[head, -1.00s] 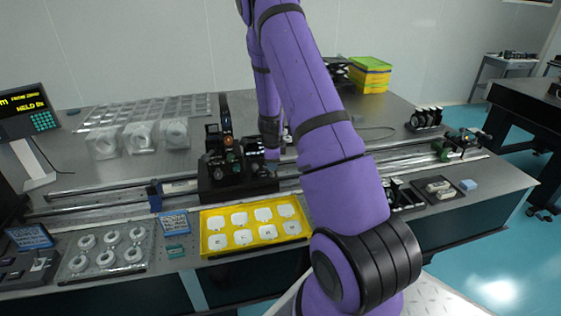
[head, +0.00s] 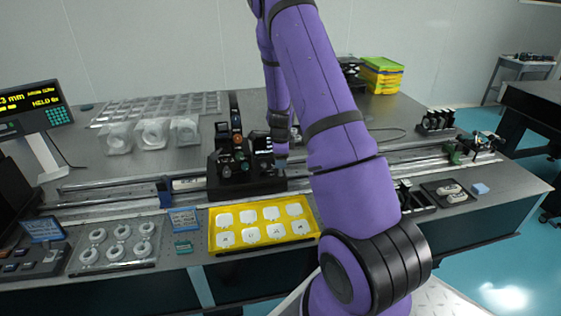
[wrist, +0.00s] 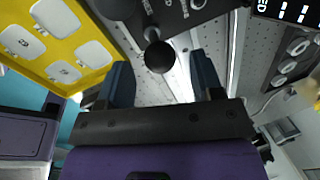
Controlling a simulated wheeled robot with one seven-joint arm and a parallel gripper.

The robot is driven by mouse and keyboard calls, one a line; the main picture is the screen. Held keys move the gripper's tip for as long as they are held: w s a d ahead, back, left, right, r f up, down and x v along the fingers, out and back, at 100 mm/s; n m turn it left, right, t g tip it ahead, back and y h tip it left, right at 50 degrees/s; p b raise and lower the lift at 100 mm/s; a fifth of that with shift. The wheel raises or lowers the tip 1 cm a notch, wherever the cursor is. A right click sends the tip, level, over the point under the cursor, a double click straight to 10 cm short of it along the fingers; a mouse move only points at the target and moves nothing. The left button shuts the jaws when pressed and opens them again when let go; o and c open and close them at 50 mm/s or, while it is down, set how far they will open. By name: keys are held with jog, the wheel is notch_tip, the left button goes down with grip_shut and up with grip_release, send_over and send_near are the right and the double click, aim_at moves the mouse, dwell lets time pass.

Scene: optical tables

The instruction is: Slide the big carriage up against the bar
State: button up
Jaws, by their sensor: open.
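The big carriage (head: 245,182) is a black block carrying optics, sitting on the long rail near the table's middle. A blue upright piece (head: 164,190), which looks like the bar, stands across the rail to its left, with a clear gap between them. My gripper (head: 281,152) is at the carriage's right side, partly hidden by my arm. In the wrist view a black ball knob (wrist: 160,56) on a stem lies in line with the space between my open fingers (wrist: 162,68). I cannot tell whether either finger touches it.
A yellow tray (head: 213,240) with white pieces lies in front of the rail. A clear tray of rings (head: 118,244) is left of it. A display (head: 36,108) stands at far left. Clear boxes (head: 152,134) stand behind. Another small rail unit (head: 474,146) sits far right.

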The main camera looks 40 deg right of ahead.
notch_tip(320, 180, up, 9)
jog(key=s+a, duration=0.1)
jog(key=shift+s+f, duration=0.15)
jog(key=shift+a, duration=0.1)
